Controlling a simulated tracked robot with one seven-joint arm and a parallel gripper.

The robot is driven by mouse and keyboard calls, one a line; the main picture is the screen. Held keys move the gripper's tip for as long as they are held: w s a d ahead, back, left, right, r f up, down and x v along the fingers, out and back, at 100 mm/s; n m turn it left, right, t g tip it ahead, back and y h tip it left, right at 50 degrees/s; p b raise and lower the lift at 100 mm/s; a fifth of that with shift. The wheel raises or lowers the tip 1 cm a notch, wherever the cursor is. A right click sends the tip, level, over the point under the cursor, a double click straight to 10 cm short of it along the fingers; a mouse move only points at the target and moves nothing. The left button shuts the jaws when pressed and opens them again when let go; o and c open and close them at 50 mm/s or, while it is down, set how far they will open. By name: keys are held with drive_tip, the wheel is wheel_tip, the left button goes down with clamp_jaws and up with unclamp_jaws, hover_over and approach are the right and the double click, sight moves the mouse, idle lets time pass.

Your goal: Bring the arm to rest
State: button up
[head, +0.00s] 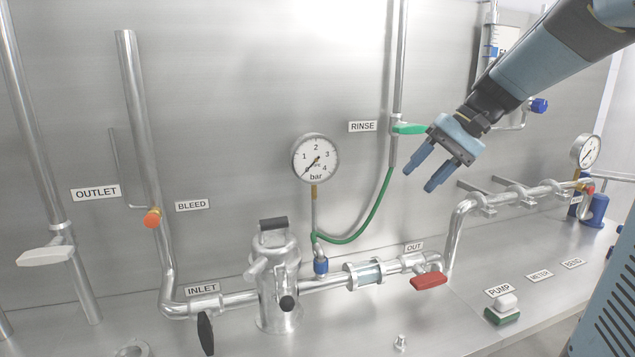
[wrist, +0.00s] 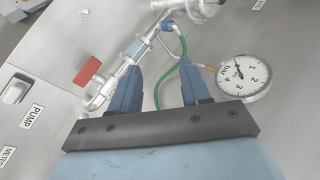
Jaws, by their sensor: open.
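My gripper (head: 427,171) is at the end of my blue arm, which reaches in from the upper right in the head view. Its two blue fingers are apart, with nothing between them, and point down to the left. It hangs in the air above the steel bench, right of the pressure gauge (head: 315,158) and just below the green rinse valve handle (head: 409,128). In the wrist view the fingers of my gripper (wrist: 155,85) also stand apart. The green hose (wrist: 163,83) shows behind the gap between them.
A horizontal pipe runs along the bench with a red outlet handle (head: 429,281), a black inlet handle (head: 205,333) and a steel strainer body (head: 278,290). A green pump switch (head: 502,314) is at the front right. An orange bleed knob (head: 152,218) is at the left.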

drive_tip(key=s+d+f+n+t+h, duration=0.1)
drive_tip(key=s+f+t+h, duration=0.1)
drive_tip(key=s, duration=0.6)
drive_tip(key=s+d+f+n+t+h, duration=0.1)
drive_tip(key=s+f+t+h, duration=0.2)
drive_tip(key=s, duration=0.5)
drive_tip(key=shift+s+d+f+h, duration=0.25)
drive_tip(key=shift+d+f+h, duration=0.25)
drive_tip(key=shift+h, duration=0.6)
drive_tip(key=shift+a, duration=0.1)
